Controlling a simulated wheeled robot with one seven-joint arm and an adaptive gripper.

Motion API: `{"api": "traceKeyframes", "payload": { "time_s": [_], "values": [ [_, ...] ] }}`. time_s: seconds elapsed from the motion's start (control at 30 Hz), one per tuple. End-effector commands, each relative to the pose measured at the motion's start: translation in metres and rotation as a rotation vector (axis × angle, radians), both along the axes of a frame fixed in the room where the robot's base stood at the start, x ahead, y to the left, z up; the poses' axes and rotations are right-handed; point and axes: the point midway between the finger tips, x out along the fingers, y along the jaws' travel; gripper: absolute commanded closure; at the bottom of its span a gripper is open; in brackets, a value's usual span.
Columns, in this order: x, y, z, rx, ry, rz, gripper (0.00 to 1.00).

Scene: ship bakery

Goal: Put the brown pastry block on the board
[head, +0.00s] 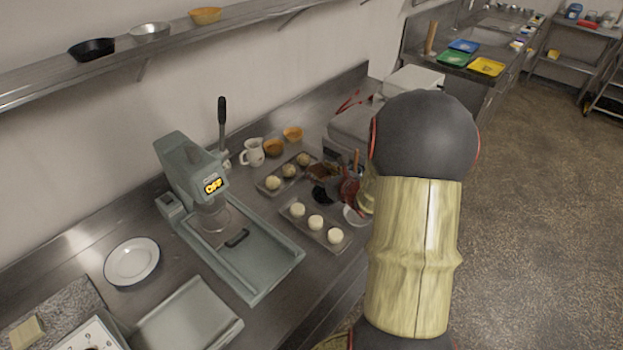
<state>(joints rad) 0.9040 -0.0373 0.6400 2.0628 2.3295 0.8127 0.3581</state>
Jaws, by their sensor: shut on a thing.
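A speckled grey slab (70,306) at the bottom left carries a pale block (26,332). I cannot tell whether this slab is the board.
A grey press (190,165) stands on the steel counter, with a white plate (131,262) to its left. Two trays of pale rounds, the nearer one (335,247) and the farther one (265,187), lie right of it. A shelf (170,55) runs above.

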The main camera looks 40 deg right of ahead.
Motion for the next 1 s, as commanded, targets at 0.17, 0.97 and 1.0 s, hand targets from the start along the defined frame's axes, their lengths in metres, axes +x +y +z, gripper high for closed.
{"api": "traceKeyframes", "payload": {
  "time_s": [0.17,0.97,1.0],
  "values": [
    [0.026,-0.028,-0.020,0.000,0.000,0.001,0.82],
    [0.073,-0.079,-0.106,0.002,0.001,0.001,0.82],
    [0.073,-0.079,-0.112,0.002,0.000,0.000,0.82]
  ]
}}
